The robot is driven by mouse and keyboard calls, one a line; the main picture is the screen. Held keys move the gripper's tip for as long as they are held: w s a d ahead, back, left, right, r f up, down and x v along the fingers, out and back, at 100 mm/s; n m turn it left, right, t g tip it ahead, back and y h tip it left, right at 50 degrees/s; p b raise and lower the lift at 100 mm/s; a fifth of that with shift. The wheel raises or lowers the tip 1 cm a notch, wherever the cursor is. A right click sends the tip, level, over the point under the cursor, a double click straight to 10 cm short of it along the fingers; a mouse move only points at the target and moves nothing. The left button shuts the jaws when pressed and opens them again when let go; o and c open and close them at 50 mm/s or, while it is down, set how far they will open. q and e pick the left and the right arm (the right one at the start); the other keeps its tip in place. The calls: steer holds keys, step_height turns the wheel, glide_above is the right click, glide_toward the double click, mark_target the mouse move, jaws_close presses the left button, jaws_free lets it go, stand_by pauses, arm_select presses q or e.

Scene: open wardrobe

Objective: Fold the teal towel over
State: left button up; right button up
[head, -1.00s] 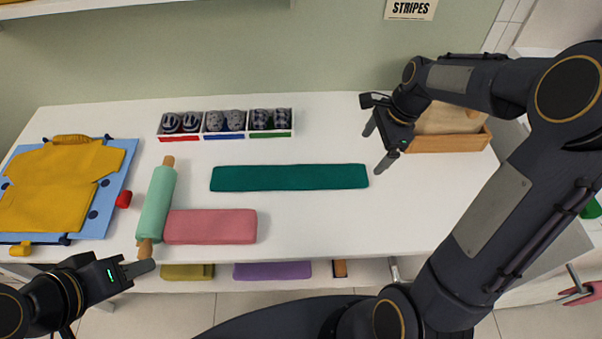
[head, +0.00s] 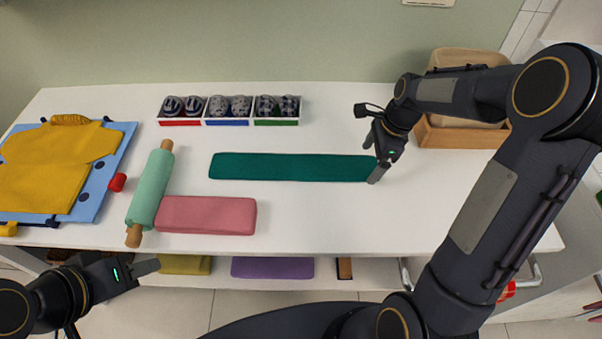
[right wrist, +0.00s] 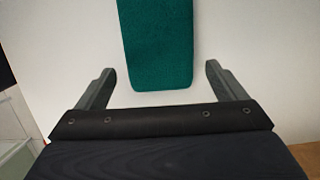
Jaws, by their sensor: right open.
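The teal towel (head: 290,167) lies flat as a long narrow strip on the white table in the head view. Its right end shows in the right wrist view (right wrist: 157,45), between and just beyond the two fingers. My right gripper (head: 374,160) is open at the towel's right end, its fingers on either side of that end. In the right wrist view the gripper (right wrist: 157,85) has nothing between its fingertips but the towel's end near them. My left gripper (head: 150,266) is at the lower left, off the table's front edge, away from the towel; its jaw gap is not clear.
A pink folded cloth (head: 206,215) and a green rolling pin (head: 151,190) lie left of and in front of the towel. A divided box of socks (head: 230,122) stands behind it. A wooden crate (head: 462,137) stands at the back right. The table right of the pink cloth is clear.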

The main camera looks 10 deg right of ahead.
steer(key=shift+b+x, duration=0.3)
steer(key=shift+x, duration=0.8)
steer(key=shift+f, duration=0.1)
steer(key=c, duration=0.5)
